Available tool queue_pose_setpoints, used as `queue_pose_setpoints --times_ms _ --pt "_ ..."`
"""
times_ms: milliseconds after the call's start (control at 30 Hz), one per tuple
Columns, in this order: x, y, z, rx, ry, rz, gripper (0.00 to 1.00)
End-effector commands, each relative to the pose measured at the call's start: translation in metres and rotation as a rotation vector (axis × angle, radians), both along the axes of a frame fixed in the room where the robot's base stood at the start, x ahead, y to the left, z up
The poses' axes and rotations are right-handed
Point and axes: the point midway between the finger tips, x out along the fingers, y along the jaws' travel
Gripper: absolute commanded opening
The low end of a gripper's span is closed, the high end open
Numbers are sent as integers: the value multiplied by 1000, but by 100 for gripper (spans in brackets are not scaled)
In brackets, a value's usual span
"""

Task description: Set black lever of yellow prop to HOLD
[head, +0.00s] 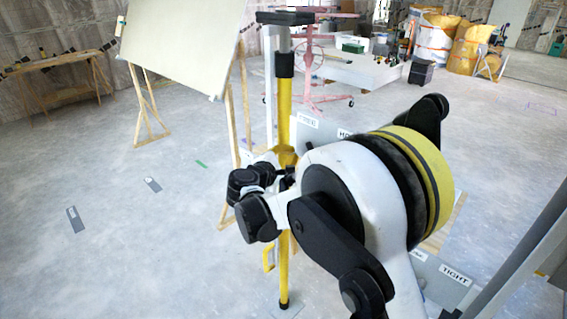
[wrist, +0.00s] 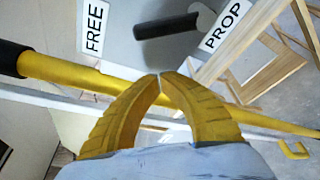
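The yellow prop (head: 284,105) stands upright in the head view, with a black collar and a dark top plate. In the wrist view the prop (wrist: 75,75) runs slantwise behind my fingers. A black cylindrical bar (wrist: 168,26), which looks like the lever, lies between the FREE label (wrist: 95,28) and the PROP label (wrist: 222,26). My gripper (wrist: 160,76) has its yellow fingertips together, with nothing seen between them, apart from the bar in the picture. A label starting HO (head: 345,133) is partly hidden.
A large pale panel (head: 180,42) leans on wooden legs at the left. A wooden trestle table (head: 58,62) stands behind it. A TIGHT label (head: 455,274) shows at the lower right. The floor at left is mostly clear.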

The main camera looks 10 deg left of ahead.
Motion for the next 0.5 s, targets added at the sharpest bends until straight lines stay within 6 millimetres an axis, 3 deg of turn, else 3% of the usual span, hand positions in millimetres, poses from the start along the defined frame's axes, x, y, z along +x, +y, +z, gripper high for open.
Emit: queue_pose_setpoints --times_ms 67,300,500 --pt "15 -7 -5 1 0 -3 0" --pt "-1 -27 15 1 0 -1 0" --pt "-5 -32 20 0 1 -1 0"
